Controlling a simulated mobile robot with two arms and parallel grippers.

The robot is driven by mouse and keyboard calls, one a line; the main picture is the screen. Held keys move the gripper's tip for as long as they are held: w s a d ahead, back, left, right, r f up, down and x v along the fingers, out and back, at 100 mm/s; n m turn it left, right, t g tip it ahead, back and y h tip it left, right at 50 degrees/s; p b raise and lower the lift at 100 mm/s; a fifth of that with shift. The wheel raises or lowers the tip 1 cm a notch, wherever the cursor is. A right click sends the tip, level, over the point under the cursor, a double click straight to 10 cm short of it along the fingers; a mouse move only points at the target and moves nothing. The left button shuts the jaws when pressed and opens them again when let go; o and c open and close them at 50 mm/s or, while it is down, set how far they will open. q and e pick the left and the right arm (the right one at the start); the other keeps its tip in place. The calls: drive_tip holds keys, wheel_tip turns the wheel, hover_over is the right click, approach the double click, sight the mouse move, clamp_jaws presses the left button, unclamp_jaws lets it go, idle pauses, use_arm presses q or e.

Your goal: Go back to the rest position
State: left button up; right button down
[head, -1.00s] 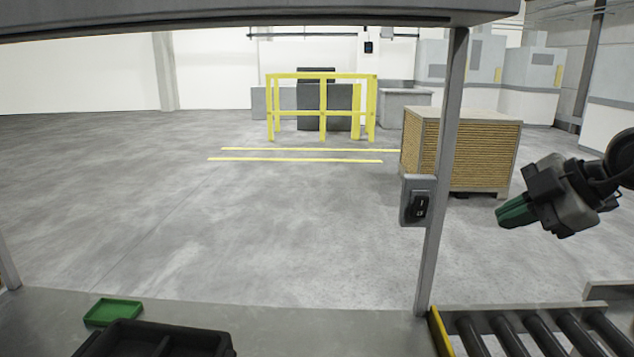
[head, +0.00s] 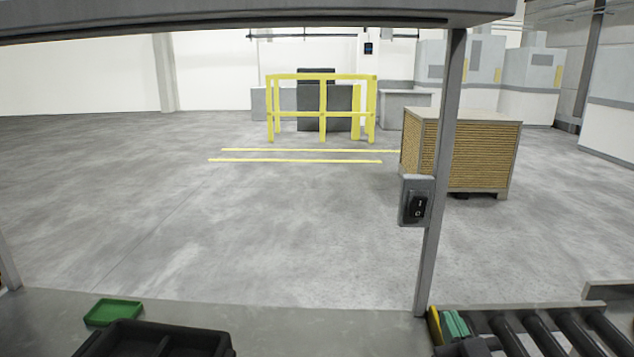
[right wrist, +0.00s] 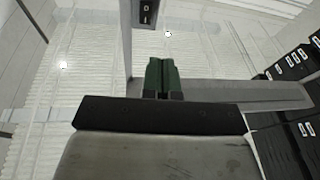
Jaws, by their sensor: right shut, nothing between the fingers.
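My right gripper (head: 453,324) is low in the head view, over the left end of the roller conveyor and just right of the foot of the grey post. Its green fingers are together with nothing between them. They also show side by side in the right wrist view (right wrist: 162,74). Part of the gripper body is cut off by the bottom edge of the head view. My left gripper is not in view.
A black rocker switch (head: 417,206) sits on the grey post (head: 436,240). A green tray (head: 113,312) and a black divided bin (head: 150,342) are at the bottom left. A roller conveyor (head: 545,335) runs at the bottom right. The counter between them is clear.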

drive_tip(key=s+f+g+h, duration=0.1)
drive_tip(key=s+f+g, duration=0.2)
drive_tip(key=f, duration=0.2)
drive_tip(key=s+d+f+m+g+h, duration=0.1)
drive_tip(key=s+f+g, duration=0.2)
drive_tip(key=f, duration=0.2)
drive_tip(key=s+f+m+g+h, duration=0.1)
drive_tip(key=s+f+g, duration=0.2)
drive_tip(key=f, duration=0.3)
drive_tip(key=shift+s+d+f, duration=0.1)
drive_tip(key=shift+s+d, duration=0.3)
drive_tip(key=shift+s, duration=0.15)
drive_tip(key=s+a+f+n+g+y, duration=0.1)
drive_tip(key=s+f+g, duration=0.3)
drive_tip(key=s, duration=0.3)
drive_tip(key=s+a+f+n+g, duration=0.1)
drive_tip(key=s+f+g, duration=0.3)
drive_tip(key=s, duration=0.4)
wheel_tip(320, 180, down, 26)
drive_tip(key=g, duration=0.1)
drive_tip(key=s+d+f+g, duration=0.1)
drive_tip(key=s+d+f, duration=0.1)
drive_tip(key=s+f, duration=1.3)
drive_tip(key=shift+s+d+f+g, duration=0.3)
drive_tip(key=shift+s+d+f, duration=0.1)
drive_tip(key=shift+s, duration=0.4)
